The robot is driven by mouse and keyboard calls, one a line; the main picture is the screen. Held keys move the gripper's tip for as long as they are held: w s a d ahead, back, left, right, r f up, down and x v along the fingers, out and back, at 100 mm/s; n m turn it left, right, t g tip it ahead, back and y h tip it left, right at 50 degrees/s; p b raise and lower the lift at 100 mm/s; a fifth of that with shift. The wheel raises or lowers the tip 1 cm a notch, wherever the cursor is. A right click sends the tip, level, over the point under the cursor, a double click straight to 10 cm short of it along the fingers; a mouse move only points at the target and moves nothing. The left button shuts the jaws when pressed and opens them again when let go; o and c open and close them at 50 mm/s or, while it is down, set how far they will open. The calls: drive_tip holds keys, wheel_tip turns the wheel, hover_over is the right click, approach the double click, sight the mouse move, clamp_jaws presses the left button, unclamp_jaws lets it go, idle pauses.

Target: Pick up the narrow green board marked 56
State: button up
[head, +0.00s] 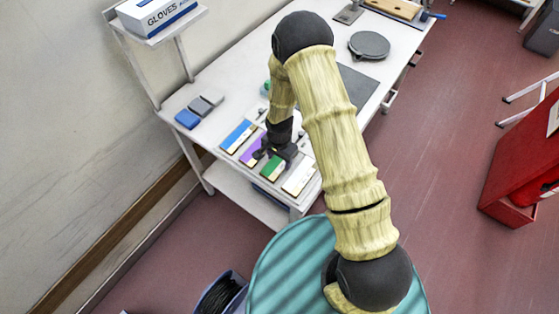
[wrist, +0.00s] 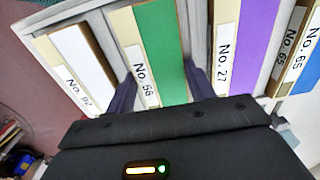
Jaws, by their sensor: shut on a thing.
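The narrow green board (wrist: 160,40) has a cream end strip with a black label that seems to read No. 56. In the wrist view it lies between the two dark fingers of my gripper (wrist: 160,88), which are shut on its sides. In the head view my gripper (head: 275,150) is low over the row of boards, and part of the green board (head: 271,168) shows below it. The part under the gripper is hidden. I cannot tell whether the board is clear of the surface.
A white board (wrist: 82,55) lies left of it and a purple board (wrist: 258,45) right, then a blue board (wrist: 308,75). They stand close by on the white bench (head: 225,105). Small blue and grey blocks (head: 200,107) and a dark round disc (head: 369,45) are farther off.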

sight(278, 161)
wheel_tip(278, 161, up, 10)
drive_tip(key=b, duration=0.2)
drive_tip(key=shift+b, duration=0.35)
drive_tip(key=shift+s, duration=0.1)
